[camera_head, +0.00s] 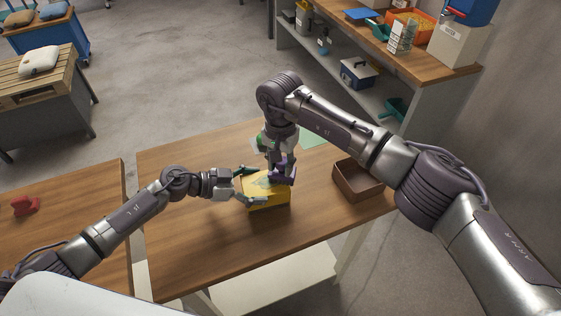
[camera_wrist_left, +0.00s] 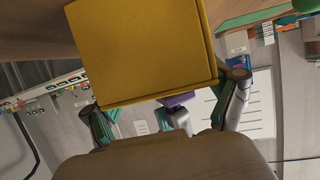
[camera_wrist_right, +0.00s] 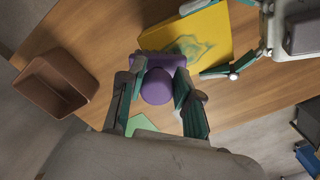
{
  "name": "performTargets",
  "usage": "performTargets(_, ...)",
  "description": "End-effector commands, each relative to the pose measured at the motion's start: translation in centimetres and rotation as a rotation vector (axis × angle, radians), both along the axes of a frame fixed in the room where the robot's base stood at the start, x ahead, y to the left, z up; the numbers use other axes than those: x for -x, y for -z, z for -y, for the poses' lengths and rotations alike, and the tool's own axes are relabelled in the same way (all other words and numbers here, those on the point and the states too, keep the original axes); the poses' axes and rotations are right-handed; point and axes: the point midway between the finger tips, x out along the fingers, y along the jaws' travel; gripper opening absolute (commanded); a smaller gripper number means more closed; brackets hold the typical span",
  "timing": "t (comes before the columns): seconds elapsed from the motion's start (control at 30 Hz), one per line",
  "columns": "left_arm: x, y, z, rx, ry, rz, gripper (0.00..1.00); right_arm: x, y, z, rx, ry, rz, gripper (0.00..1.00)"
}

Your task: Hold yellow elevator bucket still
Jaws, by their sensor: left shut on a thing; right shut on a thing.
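The yellow elevator bucket (camera_head: 270,203) stands on the wooden table. A greenish smear shows on it in the right wrist view (camera_wrist_right: 205,42). My left gripper (camera_head: 254,186) is shut on the bucket from the left, one finger on each side; the bucket fills the upper middle of the left wrist view (camera_wrist_left: 142,50). My right gripper (camera_head: 276,162) is shut on a purple tool (camera_wrist_right: 156,86) with a rounded grip and a wider flat part. The tool is at the bucket's smeared side; whether it touches is unclear.
An open brown bin (camera_head: 345,187) stands on the table right of the bucket. A flat green sheet (camera_head: 314,135) lies behind. The table's front left is clear. A shelf bench (camera_head: 430,62) stands at the back right, and a red object (camera_head: 25,206) lies on the left table.

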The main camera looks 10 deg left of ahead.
Motion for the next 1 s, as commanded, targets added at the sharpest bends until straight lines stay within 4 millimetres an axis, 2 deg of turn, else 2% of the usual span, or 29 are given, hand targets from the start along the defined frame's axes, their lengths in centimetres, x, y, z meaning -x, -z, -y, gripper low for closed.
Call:
performTargets(0.33,0.0,0.0,0.0,0.001,0.000,0.000,0.43,1.2,-0.2,-2.4,-0.002,-0.003,0.001,0.05)
performTargets(0.57,0.0,0.0,0.0,0.001,0.000,0.000,0.43,1.5,-0.2,-3.0,-0.001,-0.001,0.000,0.05)
performTargets(1.0,0.0,0.0,0.0,0.001,0.000,0.000,0.43,2.9,0.1,-5.6,-0.001,-0.001,-0.001,0.05)
